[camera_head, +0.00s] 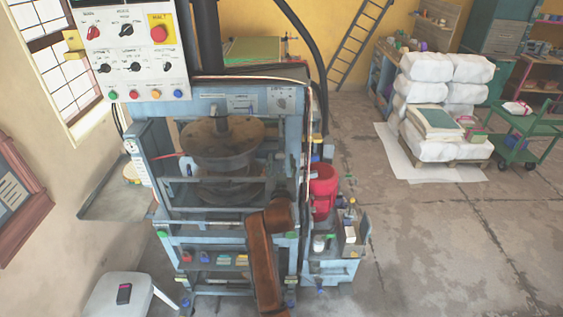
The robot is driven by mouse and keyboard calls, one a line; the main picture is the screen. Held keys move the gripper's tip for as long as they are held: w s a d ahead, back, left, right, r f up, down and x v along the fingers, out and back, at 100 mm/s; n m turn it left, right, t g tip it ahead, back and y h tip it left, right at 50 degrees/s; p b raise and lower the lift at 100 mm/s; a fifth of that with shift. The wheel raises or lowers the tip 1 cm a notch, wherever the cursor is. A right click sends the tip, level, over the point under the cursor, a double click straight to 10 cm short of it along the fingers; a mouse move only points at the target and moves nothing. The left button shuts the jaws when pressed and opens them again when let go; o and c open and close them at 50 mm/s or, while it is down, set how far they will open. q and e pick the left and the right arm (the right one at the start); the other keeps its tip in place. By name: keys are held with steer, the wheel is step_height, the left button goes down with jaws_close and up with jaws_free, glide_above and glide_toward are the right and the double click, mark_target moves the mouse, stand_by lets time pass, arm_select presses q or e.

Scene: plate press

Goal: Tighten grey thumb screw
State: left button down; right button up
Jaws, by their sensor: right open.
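The blue-grey plate press (165,140) stands at the left centre, with round rusty plates (222,140) inside its frame. I cannot make out the grey thumb screw; it is too small or hidden. My rust-brown right arm rises from the bottom edge in front of the press. My right gripper (302,187) is small and dark against the press's right post; it is open, and I see nothing held in it. I cannot tell whether it touches the post. My left gripper is out of view.
A control panel (133,52) with knobs and a red button hangs at upper left. A red bucket (322,188) stands by the press's right side. A white stool (118,296) is at lower left. White sacks (446,82) and a green cart (525,125) stand behind clear floor at right.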

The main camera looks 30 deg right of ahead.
step_height(320, 180, up, 10)
stand_by(0.5)
stand_by(0.4)
